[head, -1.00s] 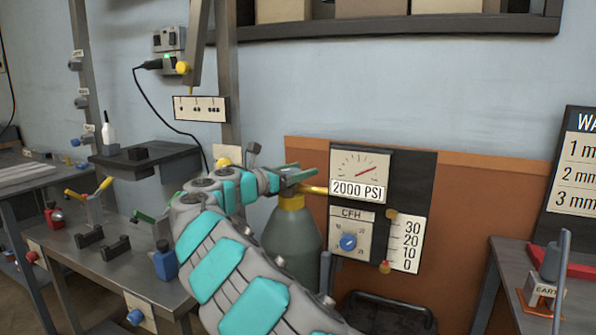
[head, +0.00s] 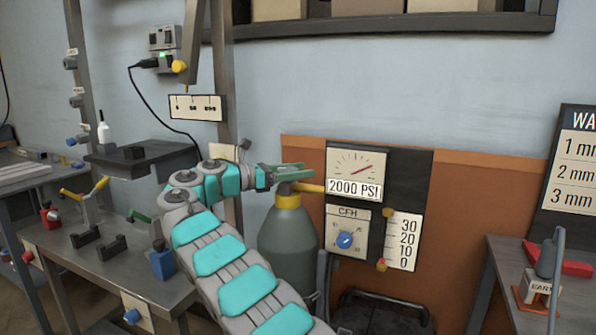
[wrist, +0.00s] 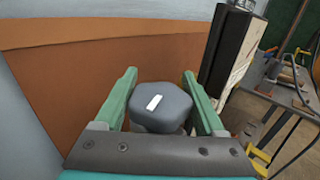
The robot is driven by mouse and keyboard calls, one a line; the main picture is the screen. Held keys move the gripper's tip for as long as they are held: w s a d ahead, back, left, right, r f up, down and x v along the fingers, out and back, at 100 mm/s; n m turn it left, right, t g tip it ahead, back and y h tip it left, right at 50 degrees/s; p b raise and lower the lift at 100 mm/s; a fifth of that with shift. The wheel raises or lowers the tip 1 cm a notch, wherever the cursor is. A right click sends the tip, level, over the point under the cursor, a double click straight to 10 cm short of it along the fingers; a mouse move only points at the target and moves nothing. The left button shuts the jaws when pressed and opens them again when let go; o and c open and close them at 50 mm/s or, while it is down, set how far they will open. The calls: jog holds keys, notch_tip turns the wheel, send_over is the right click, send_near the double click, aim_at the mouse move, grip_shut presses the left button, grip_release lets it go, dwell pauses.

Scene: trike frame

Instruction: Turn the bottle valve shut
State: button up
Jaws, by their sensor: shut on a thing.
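The grey-green bottle (head: 290,245) stands upright against the orange wall panel, with a yellow collar at its neck. Its valve knob (wrist: 160,108) is dark grey with a white mark on top, seen in the wrist view between my green fingers. My gripper (wrist: 160,92) is shut on the valve knob, one finger on each side. In the head view my gripper (head: 288,170) is at the bottle's top, reaching in from the left. The knob is mostly hidden there by the fingers. A yellow pipe (head: 311,187) runs from the valve to the gauge board.
The gauge (head: 355,172) reads "2000 PSI", its needle up and right. Below it are a blue CFH knob (head: 345,239) and a flow scale (head: 403,240) with a red ball low down. A workbench (head: 110,275) stands left, another table (head: 500,265) right.

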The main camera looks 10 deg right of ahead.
jog(key=shift+s+m+g, duration=0.1)
jog(key=shift+m+g, duration=0.3)
jog(key=shift+g, duration=0.3)
jog(key=o, duration=1.3)
jog(key=shift+o, duration=0.2)
